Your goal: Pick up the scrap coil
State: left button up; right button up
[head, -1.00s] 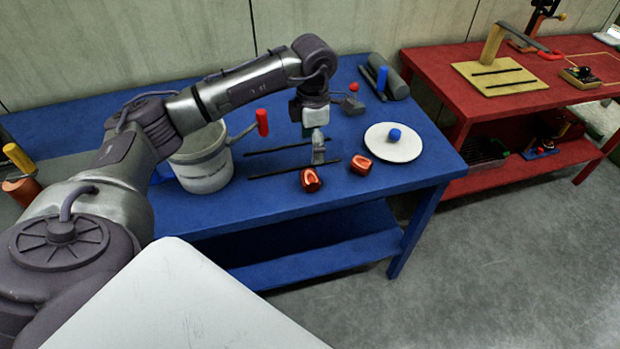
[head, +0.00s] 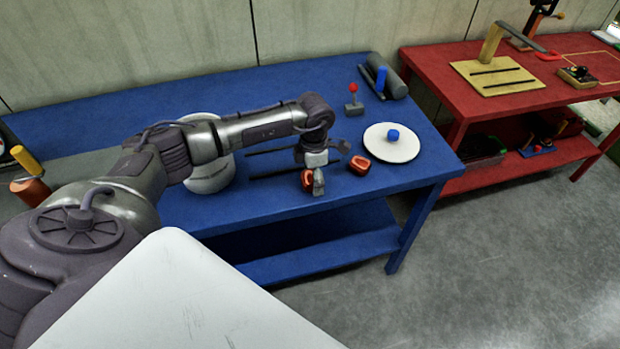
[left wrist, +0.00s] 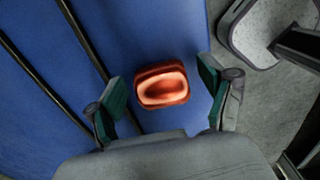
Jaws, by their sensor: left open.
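A copper-red coil (head: 306,180) lies on the blue table near its front edge, partly hidden by my left gripper (head: 316,184). In the left wrist view the coil (left wrist: 162,86) sits between the two spread fingers of my left gripper (left wrist: 162,82), with a gap on each side. The gripper is open and points down over it. A second, similar coil (head: 359,165) lies just to the right on the same table. My right gripper is not in view.
The blue table (head: 250,215) also holds a white bucket (head: 210,178), mostly behind my arm, dark rails (head: 270,172), a white disc with a blue knob (head: 391,150), and a small red-topped lever (head: 353,100). A red table (head: 440,75) stands to the right.

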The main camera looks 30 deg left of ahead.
pick_arm(q)
jog(key=c, duration=1.3)
jog(key=shift+r, duration=0.1)
